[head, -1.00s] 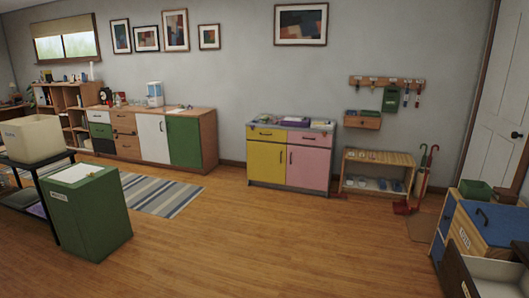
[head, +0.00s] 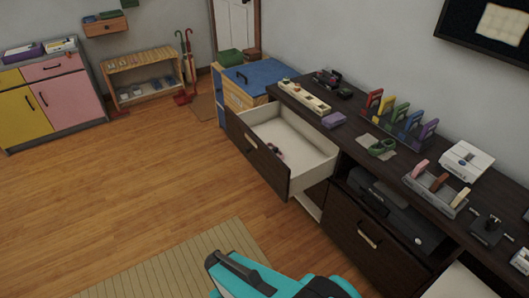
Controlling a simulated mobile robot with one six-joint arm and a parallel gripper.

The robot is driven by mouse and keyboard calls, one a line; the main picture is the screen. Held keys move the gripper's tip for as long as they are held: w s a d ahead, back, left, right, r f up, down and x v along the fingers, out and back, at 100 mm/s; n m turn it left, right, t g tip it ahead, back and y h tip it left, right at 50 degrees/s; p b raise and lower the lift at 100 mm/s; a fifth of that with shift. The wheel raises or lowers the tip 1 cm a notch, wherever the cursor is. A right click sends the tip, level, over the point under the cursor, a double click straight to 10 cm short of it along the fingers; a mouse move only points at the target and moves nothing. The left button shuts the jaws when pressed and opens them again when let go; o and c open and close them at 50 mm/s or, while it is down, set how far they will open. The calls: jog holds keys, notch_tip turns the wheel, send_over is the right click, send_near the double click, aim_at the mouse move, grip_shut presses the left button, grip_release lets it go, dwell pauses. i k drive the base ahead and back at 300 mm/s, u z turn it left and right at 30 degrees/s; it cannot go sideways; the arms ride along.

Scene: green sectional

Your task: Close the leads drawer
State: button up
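A dark-fronted drawer (head: 258,150) with a pale handle stands pulled well out of the left end of a long dark cabinet (head: 345,130). Its white inside shows, with a small dark and reddish item (head: 275,151) near the front. No label on it can be read in the current view, so I cannot confirm that it is the leads drawer. A teal and black part of my arm shows at the bottom middle, in front of the cabinet and apart from the drawer. My gripper's fingers cannot be seen.
A closed dark drawer front (head: 368,240) is further right, below a printer-like device (head: 390,205). A pale open interior (head: 470,284) shows at bottom right. Tools and holders stand on the cabinet top. A striped rug (head: 185,270) lies on the floor; wooden floor left of the drawer is clear.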

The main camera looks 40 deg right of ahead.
aim_at(310, 158)
jog(key=z, duration=0.45)
jog(key=k, duration=1.4)
jog(key=u, duration=0.75)
jog(key=i, duration=1.95)
jog(key=z, duration=0.4)
